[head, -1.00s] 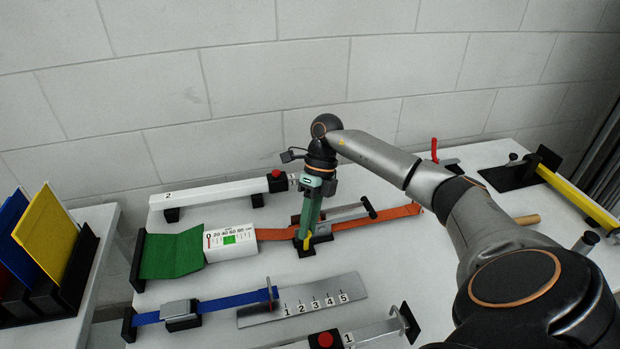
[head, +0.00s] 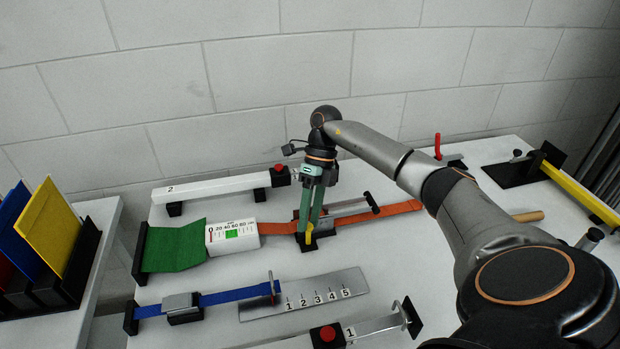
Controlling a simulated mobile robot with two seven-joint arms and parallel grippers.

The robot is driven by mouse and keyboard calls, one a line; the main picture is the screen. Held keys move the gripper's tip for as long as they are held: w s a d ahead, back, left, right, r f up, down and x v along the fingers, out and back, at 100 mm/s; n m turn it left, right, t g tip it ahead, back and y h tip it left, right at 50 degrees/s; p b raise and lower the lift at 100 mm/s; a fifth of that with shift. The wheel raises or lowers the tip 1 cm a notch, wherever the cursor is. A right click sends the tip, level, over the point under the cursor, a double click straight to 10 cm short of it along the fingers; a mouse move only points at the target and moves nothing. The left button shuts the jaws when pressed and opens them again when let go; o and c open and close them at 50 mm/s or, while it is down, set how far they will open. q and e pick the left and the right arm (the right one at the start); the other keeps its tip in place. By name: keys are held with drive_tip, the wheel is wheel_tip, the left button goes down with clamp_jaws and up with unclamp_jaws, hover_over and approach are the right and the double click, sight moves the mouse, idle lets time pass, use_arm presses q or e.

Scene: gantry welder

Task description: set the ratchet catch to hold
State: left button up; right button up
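A yellow catch (head: 309,234) stands on a small black ratchet block (head: 321,241) on the orange strap (head: 350,219). A bar with a dark handle (head: 371,202) sticks out from this ratchet to the right. My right gripper (head: 309,227) points down over the catch. Its two green fingers show a narrow gap, with their tips just by the catch; whether they touch it is hard to tell. The gripper hides part of the ratchet. A white gauge (head: 232,237) with a green band joins the green strap (head: 174,248) and the orange strap. My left gripper is not in view.
A blue strap (head: 236,295) with a buckle and a numbered grey plate (head: 303,295) lie in front. A white bar marked 2 (head: 222,186) lies behind. A red button box (head: 327,336) is at the front. Coloured panels (head: 48,228) stand at left.

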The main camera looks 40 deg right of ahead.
drive_tip(key=shift+o, duration=0.8)
drive_tip(key=shift+s, duration=0.1)
